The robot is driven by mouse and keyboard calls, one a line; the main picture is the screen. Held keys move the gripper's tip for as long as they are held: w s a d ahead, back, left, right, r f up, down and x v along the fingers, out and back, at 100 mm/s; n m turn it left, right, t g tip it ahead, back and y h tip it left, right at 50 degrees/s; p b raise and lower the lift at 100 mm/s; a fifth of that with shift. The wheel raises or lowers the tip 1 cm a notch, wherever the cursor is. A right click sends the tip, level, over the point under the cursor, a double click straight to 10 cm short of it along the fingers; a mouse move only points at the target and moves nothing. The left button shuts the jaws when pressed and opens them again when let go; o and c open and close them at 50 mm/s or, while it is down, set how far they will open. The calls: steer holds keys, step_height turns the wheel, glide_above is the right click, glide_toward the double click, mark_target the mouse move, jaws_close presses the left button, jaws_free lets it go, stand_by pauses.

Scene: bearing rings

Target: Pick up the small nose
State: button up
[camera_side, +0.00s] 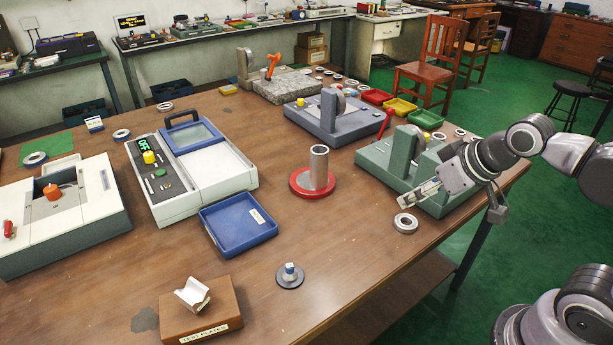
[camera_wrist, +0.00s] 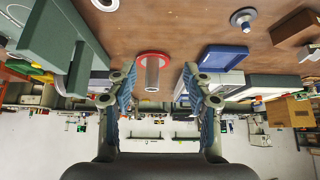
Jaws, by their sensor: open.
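No part is plainly labelled as the small nose. A small round dark base with a short stub, white and blue on top (camera_side: 290,274), stands alone near the front of the table and may be it. It also shows at the top of the wrist view (camera_wrist: 243,18). A taller grey cylinder on a red round base (camera_side: 318,170) stands mid-table and shows between my fingers in the wrist view (camera_wrist: 152,72). My gripper (camera_side: 418,194) is open and empty, held beside the green machine at the right, well apart from both. In the wrist view its fingers are spread (camera_wrist: 158,82).
A bearing ring (camera_side: 405,223) lies below my gripper. The green machine (camera_side: 385,160) is close behind it. A blue tray (camera_side: 238,226), a tester with a lidded panel (camera_side: 190,172) and a brown block (camera_side: 202,312) stand leftward.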

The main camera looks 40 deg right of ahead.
steer(key=w+d+r+n+g, duration=0.25)
steer(key=w+d+r, duration=0.35)
steer(key=r, duration=0.4)
steer(key=w+d+r+n+g+h, duration=0.1)
steer(key=w+d+r+n+g, duration=0.1)
steer(key=w+d+n, duration=0.65)
steer(key=w+d+f+n+g, duration=0.15)
steer(key=w+d+f, duration=0.25)
steer(key=d, duration=0.6)
steer(key=w+d+f+n+g, duration=0.1)
steer(key=w+d+f+n, duration=0.2)
steer(key=d, duration=0.6)
steer(key=shift+m+y, duration=0.5)
steer(key=shift+m, duration=0.05)
steer(key=f, duration=0.9)
steer(key=d+f, duration=0.1)
steer(key=f, duration=0.4)
steer(key=shift+s+a+f, duration=0.1)
steer(key=shift+s+f, duration=0.1)
steer(key=shift+f, duration=1.15)
steer(key=shift+s+a+f, duration=0.1)
steer(key=shift+s+f, duration=0.1)
steer(key=shift+f, duration=1.1)
